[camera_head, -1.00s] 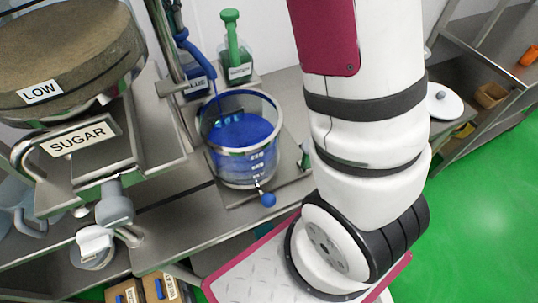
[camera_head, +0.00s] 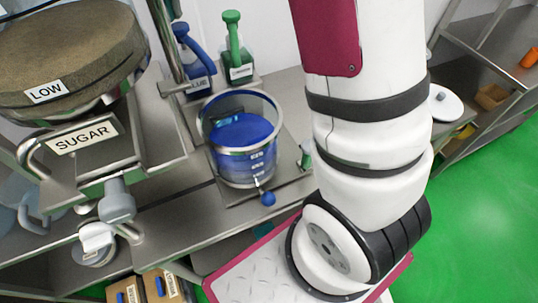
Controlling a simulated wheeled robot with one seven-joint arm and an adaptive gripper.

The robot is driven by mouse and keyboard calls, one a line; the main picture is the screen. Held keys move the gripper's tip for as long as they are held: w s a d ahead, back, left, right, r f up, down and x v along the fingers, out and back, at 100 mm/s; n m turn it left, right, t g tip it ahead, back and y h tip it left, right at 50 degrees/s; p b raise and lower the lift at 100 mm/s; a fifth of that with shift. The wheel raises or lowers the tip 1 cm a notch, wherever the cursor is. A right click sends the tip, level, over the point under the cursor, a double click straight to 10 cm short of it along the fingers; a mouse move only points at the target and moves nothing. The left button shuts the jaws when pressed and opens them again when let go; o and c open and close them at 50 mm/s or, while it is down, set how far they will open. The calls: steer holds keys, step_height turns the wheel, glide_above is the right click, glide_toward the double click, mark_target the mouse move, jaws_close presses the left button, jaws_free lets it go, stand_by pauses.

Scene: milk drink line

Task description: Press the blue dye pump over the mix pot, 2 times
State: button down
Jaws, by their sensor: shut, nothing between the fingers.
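The blue dye pump (camera_head: 194,48) stands at the back of the bench, with a blue head and spout above a dark bottle labelled BLUE. The mix pot (camera_head: 243,172) is a clear, graduated vessel with a metal rim, in front of the pump. It holds blue liquid (camera_head: 243,132). No stream shows between the spout and the pot. My arm rises at the right of the picture, and my gripper is outside this view, so its place relative to the pump is hidden.
A green pump (camera_head: 234,48) stands right of the blue one. A SUGAR hopper (camera_head: 84,138) with a LOW label and metal frame fills the left. A blue ball-ended lever (camera_head: 268,198) sticks out at the pot's front.

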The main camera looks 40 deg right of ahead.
step_height(320, 180, up, 6)
steer(key=shift+p, duration=0.35)
stand_by(0.5)
stand_by(0.4)
